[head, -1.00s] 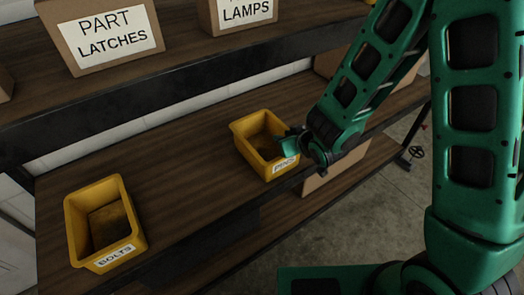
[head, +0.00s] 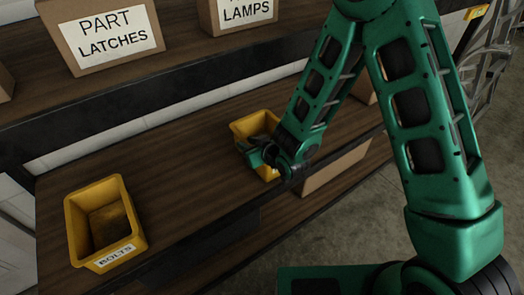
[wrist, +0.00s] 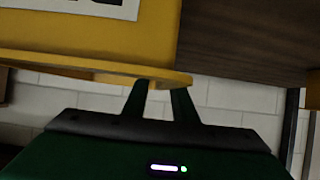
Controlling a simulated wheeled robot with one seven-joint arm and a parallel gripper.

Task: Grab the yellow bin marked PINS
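The yellow bin (head: 243,127) stands on the middle wooden shelf, and my arm and gripper hide much of its front. Its label is covered in the head view. In the wrist view the bin (wrist: 120,40) fills the upper left, with part of a white label with black lettering cut off at the top edge. My gripper (head: 256,152) is at the bin's front, near its left side. In the wrist view its two fingers (wrist: 160,86) stand apart, with their tips at the bin's yellow rim edge. I cannot tell whether they touch it.
A second yellow bin marked BOLTS (head: 130,240) stands to the left on the same shelf. Cardboard boxes marked LATCHES (head: 85,65) and LAMPS (head: 212,22) are on the shelf above. The shelf between the two bins is clear. A box (head: 335,172) sits lower right.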

